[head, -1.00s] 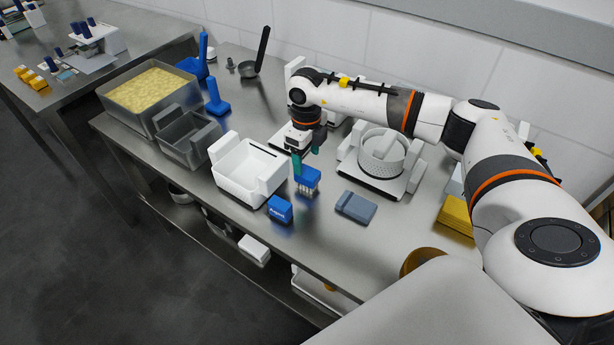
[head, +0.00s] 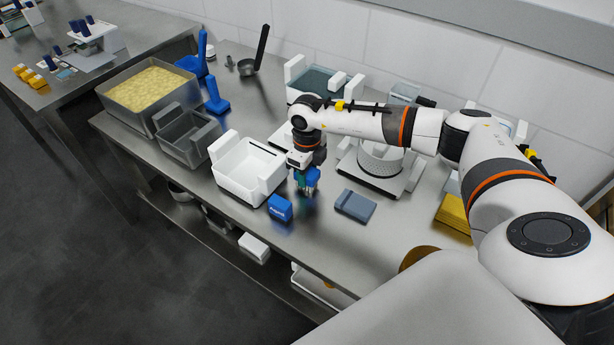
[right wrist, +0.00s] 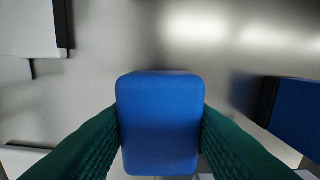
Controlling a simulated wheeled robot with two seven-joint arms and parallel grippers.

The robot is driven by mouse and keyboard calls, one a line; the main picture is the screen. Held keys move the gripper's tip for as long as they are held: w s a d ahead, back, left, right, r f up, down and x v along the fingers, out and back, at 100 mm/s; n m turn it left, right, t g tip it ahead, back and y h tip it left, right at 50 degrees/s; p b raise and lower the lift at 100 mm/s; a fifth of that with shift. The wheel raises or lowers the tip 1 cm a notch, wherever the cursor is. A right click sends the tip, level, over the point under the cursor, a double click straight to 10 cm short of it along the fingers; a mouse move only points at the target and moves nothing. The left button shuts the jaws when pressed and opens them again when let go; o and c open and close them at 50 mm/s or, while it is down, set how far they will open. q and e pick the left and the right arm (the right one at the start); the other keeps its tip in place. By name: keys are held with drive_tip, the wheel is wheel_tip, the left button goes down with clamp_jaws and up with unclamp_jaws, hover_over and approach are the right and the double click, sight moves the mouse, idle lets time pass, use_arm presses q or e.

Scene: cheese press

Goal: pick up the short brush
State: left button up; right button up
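The short brush (head: 314,173) has a blue block-shaped body. It stands on the steel table in the head view, right of the white tub, partly hidden by my right gripper (head: 306,178). My right gripper points straight down at it. In the right wrist view the brush's blue top (right wrist: 160,122) sits between the two green fingers (right wrist: 160,118), which press against its left and right sides. The bristles are hidden there. My left gripper is in neither view.
A small blue box (head: 280,207) stands close in front of the brush, and a grey-blue flat block (head: 355,205) lies to its right. The white tub (head: 232,179) is close on the left. A white perforated mould (head: 380,160) stands behind right.

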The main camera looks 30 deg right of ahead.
drive_tip(key=shift+c, duration=0.9)
drive_tip(key=shift+r, duration=0.15)
wheel_tip(320, 180, up, 18)
drive_tip(key=b, duration=0.1)
